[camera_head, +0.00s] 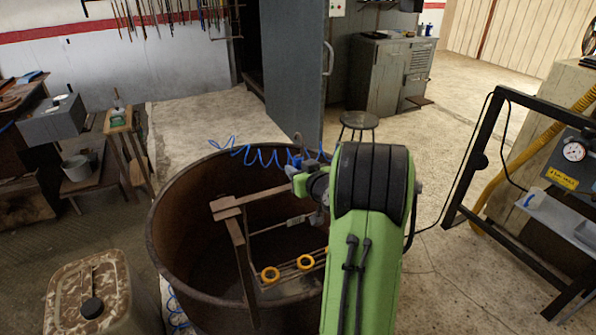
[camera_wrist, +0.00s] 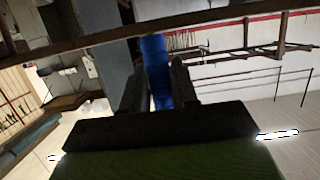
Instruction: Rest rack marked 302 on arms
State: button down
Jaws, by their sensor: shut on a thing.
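My gripper (camera_wrist: 158,88) is shut on a blue cylindrical grip in the wrist view; a dark finger stands on each side of it. In the head view the blue part (camera_head: 296,160) shows beside my green arm, with a metal hook above it. My arm hides the rack's right side. No number 302 is readable.
The rusty round tank (camera_head: 168,215) stands in front of me. A camouflage canister (camera_head: 95,290) is at its lower left. A black frame with a gauge (camera_head: 574,151) is at the right. A stool (camera_head: 358,121) and cabinet stand behind. A blue coiled hose (camera_head: 262,154) runs above the tank's rim.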

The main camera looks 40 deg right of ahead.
jog(key=c, duration=0.8)
grip_release()
jog(key=shift+s+f, duration=0.1)
jog(key=b+v, duration=0.2)
jog(key=v, duration=1.3)
jog(key=shift+s+a, duration=0.15)
jog(key=shift+s, duration=0.15)
